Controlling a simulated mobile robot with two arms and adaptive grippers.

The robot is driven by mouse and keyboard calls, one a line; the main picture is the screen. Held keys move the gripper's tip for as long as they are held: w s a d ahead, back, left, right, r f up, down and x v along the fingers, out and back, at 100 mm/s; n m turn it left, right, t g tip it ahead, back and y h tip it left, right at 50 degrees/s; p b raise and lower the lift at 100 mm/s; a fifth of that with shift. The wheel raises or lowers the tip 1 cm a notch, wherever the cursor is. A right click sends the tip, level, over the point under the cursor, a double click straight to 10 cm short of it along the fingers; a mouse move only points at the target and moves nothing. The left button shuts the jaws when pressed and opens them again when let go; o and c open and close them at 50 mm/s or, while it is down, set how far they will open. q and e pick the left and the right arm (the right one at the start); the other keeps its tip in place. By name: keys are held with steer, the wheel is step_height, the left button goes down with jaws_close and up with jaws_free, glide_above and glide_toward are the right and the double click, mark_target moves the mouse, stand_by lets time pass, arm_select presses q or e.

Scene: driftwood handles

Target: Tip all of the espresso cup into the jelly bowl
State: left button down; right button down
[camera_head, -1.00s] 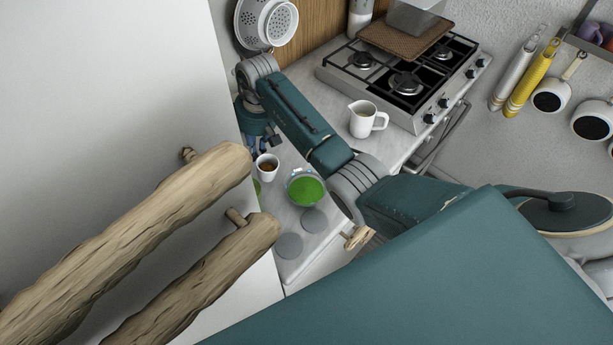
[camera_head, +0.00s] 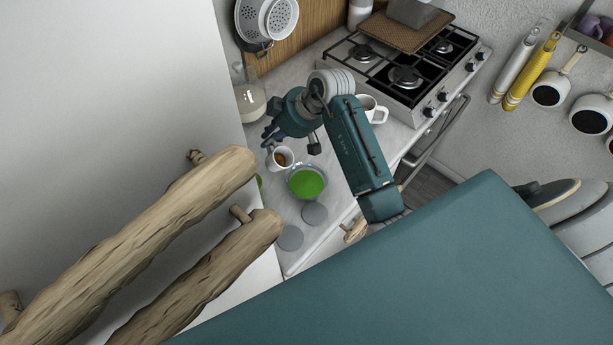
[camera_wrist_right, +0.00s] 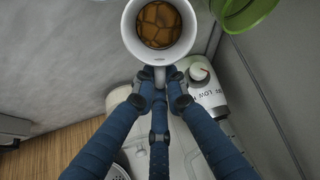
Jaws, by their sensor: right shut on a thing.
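The espresso cup (camera_head: 281,159) is small and white with brown contents, beside the jelly bowl. My right gripper (camera_head: 292,146) is shut on the cup. Whether the cup is clear of the counter is hard to tell. The jelly bowl (camera_head: 307,182) is clear glass with green contents, just right of and nearer than the cup. My left gripper is not in view.
Large driftwood handles (camera_head: 150,235) on a white door stand close at left. Two grey discs (camera_head: 314,213) lie nearer than the bowl. A white jug (camera_head: 374,110) stands behind my right arm, by the gas hob (camera_head: 405,78). A glass vessel (camera_head: 250,102) stands behind the gripper.

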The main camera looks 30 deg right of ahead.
steer(key=shift+s+d+r, duration=0.1)
steer(key=shift+s+d, duration=0.05)
steer(key=shift+d, duration=0.05)
steer(key=shift+s+r+t, duration=0.15)
steer(key=shift+s+t, duration=0.05)
steer(key=shift+t, duration=0.1)
steer(key=shift+d+r+y, duration=0.15)
steer(key=shift+d+y, duration=0.05)
steer(key=shift+y, duration=0.2)
steer(key=shift+s+r+t, duration=0.15)
steer(key=shift+s+t, duration=0.1)
steer(key=shift+t, duration=0.05)
steer(key=shift+d+r, duration=0.1)
steer(key=shift+d, duration=0.05)
steer(key=shift+s+r+t+y, duration=0.2)
steer(key=shift+t+y, duration=0.2)
steer(key=shift+d, duration=0.15)
steer(key=shift+s+r+t+y, duration=0.15)
steer(key=shift+r+t+y, duration=0.15)
steer(key=shift+t, duration=0.1)
steer(key=shift+s+d+f+t+y, duration=0.3)
steer(key=shift+s+d+t+y, duration=0.1)
steer(key=shift+t+y, duration=0.35)
stand_by(0.5)
